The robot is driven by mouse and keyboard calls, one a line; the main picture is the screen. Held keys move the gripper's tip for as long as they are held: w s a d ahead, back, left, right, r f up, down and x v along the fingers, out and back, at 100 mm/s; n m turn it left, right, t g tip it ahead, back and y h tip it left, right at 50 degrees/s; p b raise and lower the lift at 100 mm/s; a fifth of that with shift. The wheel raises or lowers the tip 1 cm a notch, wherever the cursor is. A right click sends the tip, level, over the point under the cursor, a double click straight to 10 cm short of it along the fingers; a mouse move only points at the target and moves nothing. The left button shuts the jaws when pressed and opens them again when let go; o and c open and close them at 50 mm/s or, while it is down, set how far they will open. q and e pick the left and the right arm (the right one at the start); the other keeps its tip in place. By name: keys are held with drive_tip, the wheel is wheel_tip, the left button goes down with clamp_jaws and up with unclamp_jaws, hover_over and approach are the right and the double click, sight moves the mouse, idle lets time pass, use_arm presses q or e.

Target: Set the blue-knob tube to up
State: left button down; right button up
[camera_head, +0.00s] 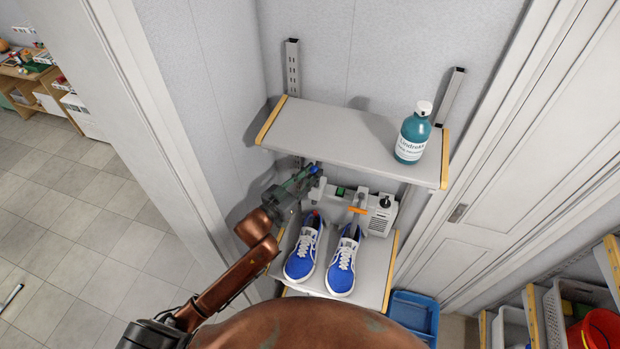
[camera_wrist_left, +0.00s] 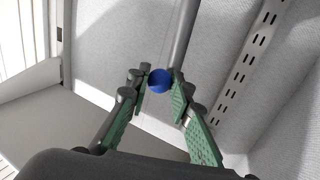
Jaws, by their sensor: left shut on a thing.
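The blue knob (camera_head: 315,169) of the tube shows at the tips of my left gripper (camera_head: 299,181), just under the upper shelf. In the left wrist view the blue knob (camera_wrist_left: 160,81) sits between the green-padded fingers of my left gripper (camera_wrist_left: 158,84), which is shut on the blue-knob tube. The gripper hides most of that tube, so its exact tilt is unclear. The grey dryer body (camera_head: 329,181) stands behind two blue shoes, with an orange-marked second tube (camera_head: 357,209) at its right. My right gripper is not in view.
The upper shelf (camera_head: 335,135) overhangs the dryer and carries a teal bottle (camera_head: 412,135) at its right end. A left blue shoe (camera_head: 303,250) and right blue shoe (camera_head: 343,263) stand on the lower shelf (camera_head: 374,270). A wall is close behind and left of my gripper.

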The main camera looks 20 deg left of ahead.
use_arm(q)
drive_tip(key=shift+w+r+p, duration=0.3)
drive_tip(key=shift+r+p, duration=0.05)
drive_tip(key=shift+r, duration=0.6)
drive_tip(key=c, duration=1.7)
unclamp_jaws()
drive_tip(key=shift+f, duration=0.1)
drive_tip(key=shift+s, duration=0.1)
drive_tip(key=v, duration=1.2)
